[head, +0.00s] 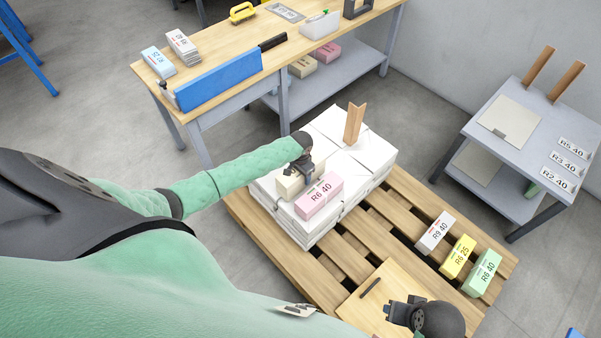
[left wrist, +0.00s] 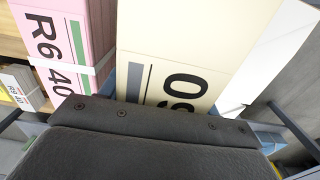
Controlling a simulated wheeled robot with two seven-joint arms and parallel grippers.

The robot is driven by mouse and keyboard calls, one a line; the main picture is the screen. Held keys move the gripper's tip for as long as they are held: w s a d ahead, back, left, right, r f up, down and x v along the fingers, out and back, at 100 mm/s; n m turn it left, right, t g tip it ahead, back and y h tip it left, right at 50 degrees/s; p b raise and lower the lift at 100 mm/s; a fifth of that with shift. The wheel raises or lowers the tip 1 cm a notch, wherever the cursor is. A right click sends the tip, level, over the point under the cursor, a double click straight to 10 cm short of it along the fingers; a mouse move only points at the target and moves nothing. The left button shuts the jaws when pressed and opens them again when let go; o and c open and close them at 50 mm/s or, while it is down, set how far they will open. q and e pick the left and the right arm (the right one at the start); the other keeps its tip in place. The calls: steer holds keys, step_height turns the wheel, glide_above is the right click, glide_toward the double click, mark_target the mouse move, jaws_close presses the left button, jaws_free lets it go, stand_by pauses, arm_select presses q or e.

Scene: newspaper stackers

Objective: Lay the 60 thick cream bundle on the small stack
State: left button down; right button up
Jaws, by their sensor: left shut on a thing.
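My left gripper (head: 304,172) is shut on a cream bundle (head: 289,187) at the near left of the large white stack (head: 330,205). I cannot tell whether the bundle touches the stack. In the left wrist view the cream bundle (left wrist: 190,40) fills the middle, its large digits partly hidden by my gripper. A pink bundle marked R6 40 (head: 319,197) lies on the stack just beside it. A small pile of grey-white bundles (head: 183,48) sits on the wooden bench. My right gripper (head: 402,312) is over a wooden board; its fingers are unclear.
The white stack stands on a wooden pallet (head: 408,205), with an upright wooden piece (head: 354,124) on top. White (head: 434,233), yellow (head: 458,257) and green (head: 483,273) bundles lie on the pallet. The bench (head: 285,55) carries a blue bundle (head: 157,62) and a blue bar (head: 220,80).

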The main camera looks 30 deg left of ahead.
arm_select(q)
steer(key=shift+w, duration=0.1)
arm_select(e)
steer(key=shift+w+a+r, duration=0.1)
steer(key=shift+a+r, duration=0.1)
steer(key=shift+a, duration=0.15)
arm_select(q)
steer(key=shift+f, duration=0.4)
arm_select(e)
steer(key=shift+d+f, duration=0.2)
steer(key=shift+d, duration=0.1)
arm_select(q)
steer(key=shift+f, duration=0.15)
steer(key=shift+c, duration=2.1)
jaws_free()
steer(key=shift+o, duration=0.7)
steer(key=shift+f, duration=0.2)
step_height(320, 180, up, 7)
steer(key=shift+r+b, duration=0.1)
steer(key=shift+b, duration=0.35)
steer(key=shift+r, duration=0.45)
arm_select(e)
steer(key=shift+w+a+f, duration=0.15)
steer(key=shift+a+f, duration=0.35)
steer(key=shift+a, duration=0.3)
